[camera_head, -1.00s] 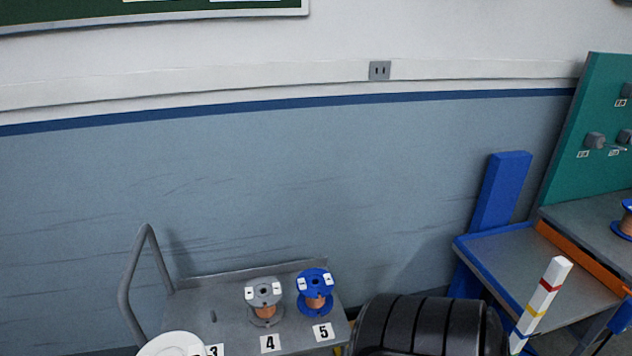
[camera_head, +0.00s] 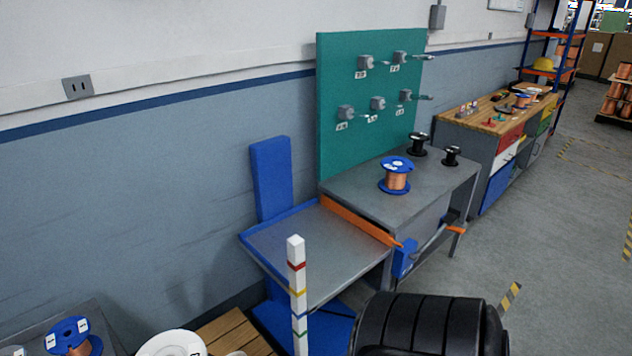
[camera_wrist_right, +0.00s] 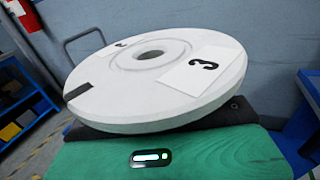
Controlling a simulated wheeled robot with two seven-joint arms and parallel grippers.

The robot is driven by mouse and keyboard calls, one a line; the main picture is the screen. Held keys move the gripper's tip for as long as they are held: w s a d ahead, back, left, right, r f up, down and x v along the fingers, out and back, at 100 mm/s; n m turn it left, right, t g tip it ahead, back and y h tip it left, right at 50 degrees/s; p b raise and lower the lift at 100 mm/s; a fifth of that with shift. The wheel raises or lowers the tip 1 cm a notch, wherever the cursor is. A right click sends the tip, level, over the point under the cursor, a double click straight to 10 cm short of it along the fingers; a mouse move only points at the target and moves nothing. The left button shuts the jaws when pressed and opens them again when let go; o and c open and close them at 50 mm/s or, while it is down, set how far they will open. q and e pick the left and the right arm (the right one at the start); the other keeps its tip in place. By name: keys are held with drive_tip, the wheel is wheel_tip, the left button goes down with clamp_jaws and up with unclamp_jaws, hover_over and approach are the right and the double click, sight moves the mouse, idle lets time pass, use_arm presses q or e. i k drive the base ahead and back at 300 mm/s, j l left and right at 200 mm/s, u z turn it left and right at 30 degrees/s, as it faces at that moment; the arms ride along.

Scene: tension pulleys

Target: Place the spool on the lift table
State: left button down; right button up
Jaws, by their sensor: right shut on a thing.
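A white spool with the number 3 on its flange (camera_wrist_right: 160,80) fills much of the right wrist view, tilted. Its round white top also shows at the bottom edge of the head view (camera_head: 172,343). My right gripper (camera_wrist_right: 170,122) is shut on this spool; the flange hides most of the fingers. The lift table (camera_head: 318,252) has a bare grey top with a blue rim and a blue column behind it. The spool is to the left of the table in the head view, apart from it. My left gripper is not in view.
A grey workbench (camera_head: 455,182) with a blue copper spool (camera_head: 396,176) and two black spools adjoins the lift table, past an orange edge (camera_head: 358,220). A striped white post (camera_head: 298,290) stands in front. A trolley with a blue spool (camera_head: 70,338) is at lower left.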

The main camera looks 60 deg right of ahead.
sight(325, 251)
drive_tip(key=l+z, duration=0.25)
drive_tip(key=l, duration=0.2)
drive_tip(key=i+l+z, duration=0.2)
drive_tip(key=l, duration=0.2)
drive_tip(key=i+l+z, duration=0.25)
drive_tip(key=l, duration=0.2)
drive_tip(key=l+z, duration=0.25)
drive_tip(key=l, duration=0.15)
drive_tip(key=i, duration=0.4)
